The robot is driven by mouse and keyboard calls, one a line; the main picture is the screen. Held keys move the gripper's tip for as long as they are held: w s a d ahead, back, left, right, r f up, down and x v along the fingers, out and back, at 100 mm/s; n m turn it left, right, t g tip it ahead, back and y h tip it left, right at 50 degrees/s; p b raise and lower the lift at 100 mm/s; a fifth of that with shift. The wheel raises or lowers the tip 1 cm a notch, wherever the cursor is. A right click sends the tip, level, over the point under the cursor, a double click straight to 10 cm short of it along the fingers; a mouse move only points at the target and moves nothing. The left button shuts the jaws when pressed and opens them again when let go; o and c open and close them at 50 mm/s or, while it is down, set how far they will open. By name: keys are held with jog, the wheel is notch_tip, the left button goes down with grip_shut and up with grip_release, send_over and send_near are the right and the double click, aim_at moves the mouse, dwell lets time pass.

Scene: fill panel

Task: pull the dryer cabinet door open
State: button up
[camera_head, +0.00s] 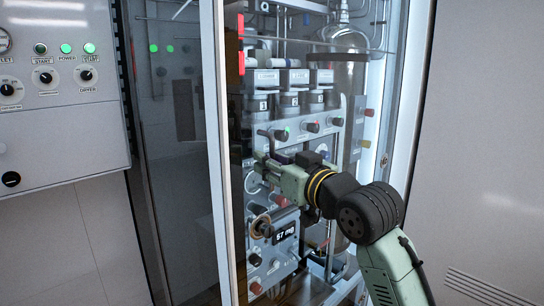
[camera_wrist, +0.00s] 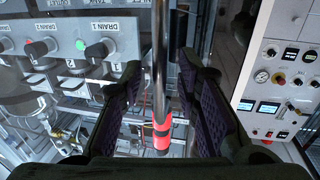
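The dryer cabinet door has a pale upright frame (camera_head: 214,150) in the head view, with glass beside it. Whether the door stands shut or ajar is hard to tell. My gripper (camera_head: 264,168) is in front of the cabinet, its fingers pointing left, near the door's edge. In the wrist view my gripper (camera_wrist: 161,105) is open, one dark finger on each side of an upright metal bar handle (camera_wrist: 159,65) with a red lower end. Gaps show between bar and fingers. In the head view a red piece (camera_head: 240,45) is higher up; the bar near my fingers is hard to make out.
Inside the cabinet are labelled canisters (camera_head: 290,78) and a drain panel (camera_head: 305,128) with knobs; it also shows in the wrist view (camera_wrist: 70,50). A control panel (camera_head: 60,85) is at the left. A pale flat wall (camera_head: 480,130) is at the right.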

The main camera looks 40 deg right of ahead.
jog(key=shift+w, duration=0.25)
grip_shut()
dwell(0.8)
